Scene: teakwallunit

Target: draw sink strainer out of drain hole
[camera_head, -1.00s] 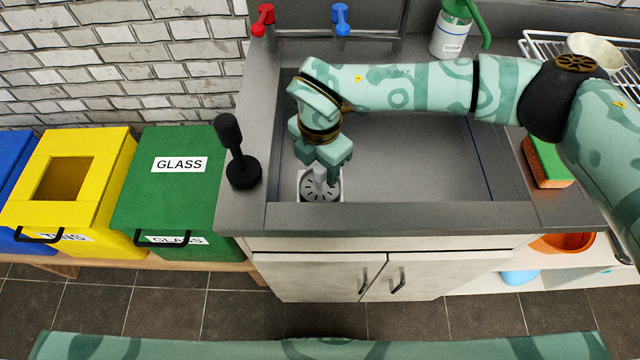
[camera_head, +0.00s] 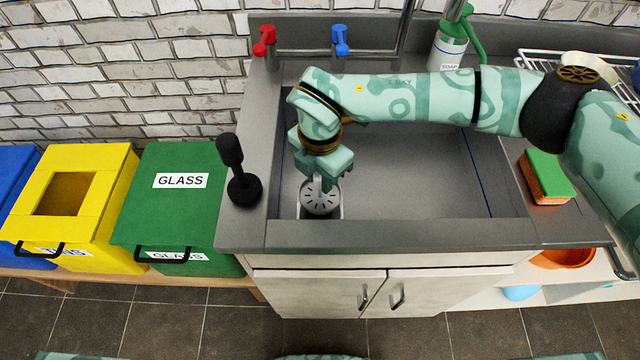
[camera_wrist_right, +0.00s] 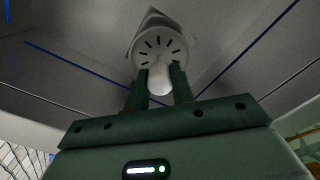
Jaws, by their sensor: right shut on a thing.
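The sink strainer (camera_head: 321,200) is a pale round disc with dark radial slots and a light stem, in the front left part of the grey sink basin (camera_head: 410,170). My right gripper (camera_head: 318,183) reaches down into the basin and is shut on the strainer's stem. In the right wrist view, the two green fingers of the gripper (camera_wrist_right: 159,85) hold the white stem, with the slotted disc (camera_wrist_right: 160,50) beyond. A pale square drain surround (camera_head: 334,213) shows beneath the disc. The drain hole itself is hidden. My left gripper is not in view.
A black plunger-like tool (camera_head: 238,170) stands on the sink's left rim. A green and orange sponge (camera_head: 547,176) lies on the right rim. Red (camera_head: 265,40) and blue (camera_head: 341,38) taps stand behind. A soap bottle (camera_head: 450,45) is at the back. The basin's right side is clear.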

